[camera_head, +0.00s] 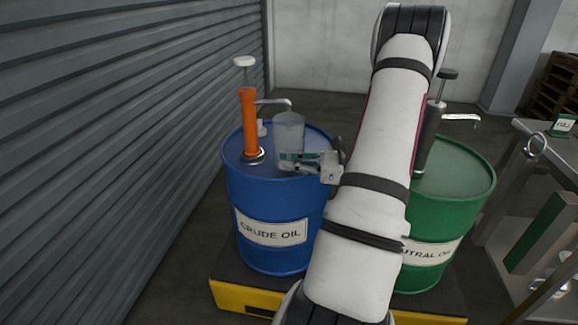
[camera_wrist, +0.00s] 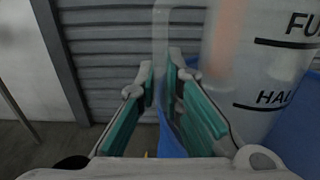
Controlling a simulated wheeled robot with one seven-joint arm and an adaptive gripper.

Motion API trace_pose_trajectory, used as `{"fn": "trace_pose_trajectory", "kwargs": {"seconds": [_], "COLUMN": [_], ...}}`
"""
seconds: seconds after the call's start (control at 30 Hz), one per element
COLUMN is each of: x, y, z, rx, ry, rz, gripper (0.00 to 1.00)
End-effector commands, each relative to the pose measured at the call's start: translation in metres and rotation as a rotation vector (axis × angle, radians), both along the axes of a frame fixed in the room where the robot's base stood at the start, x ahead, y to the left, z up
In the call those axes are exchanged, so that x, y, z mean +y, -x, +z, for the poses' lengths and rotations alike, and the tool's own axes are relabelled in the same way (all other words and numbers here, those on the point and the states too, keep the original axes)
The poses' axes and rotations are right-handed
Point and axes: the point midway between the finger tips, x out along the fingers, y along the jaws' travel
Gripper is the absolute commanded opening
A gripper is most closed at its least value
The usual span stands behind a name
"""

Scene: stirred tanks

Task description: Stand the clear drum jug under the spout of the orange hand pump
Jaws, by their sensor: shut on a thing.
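The clear drum jug (camera_head: 290,136) is upright over the lid of the blue CRUDE OIL drum (camera_head: 262,205), right of the orange hand pump (camera_head: 249,120). The pump's spout (camera_head: 274,102) reaches right, its tip just above the jug's rim in the head view. I cannot tell whether the jug's base touches the lid. My gripper (camera_head: 306,160) is at the jug's right side. In the wrist view, its teal fingers (camera_wrist: 162,95) are closed around the jug's clear handle (camera_wrist: 160,40). The jug body (camera_wrist: 265,75) shows FULL and HALF marks, with orange showing through it.
A green NEUTRAL OIL drum (camera_head: 455,185) with a dark pump (camera_head: 430,125) stands right, partly behind my arm. Both drums stand on a yellow-edged platform (camera_head: 243,298). A ribbed wall (camera_head: 110,130) is on the left, a metal bench (camera_head: 545,145) on the right.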

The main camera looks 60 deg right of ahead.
Motion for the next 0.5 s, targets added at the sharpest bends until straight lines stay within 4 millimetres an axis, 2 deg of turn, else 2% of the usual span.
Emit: {"fn": "trace_pose_trajectory", "kwargs": {"seconds": [0.5], "x": [-0.025], "y": [-0.016], "z": [-0.005], "rx": [-0.001], "ry": [0.0], "rz": [0.001], "gripper": [0.0]}}
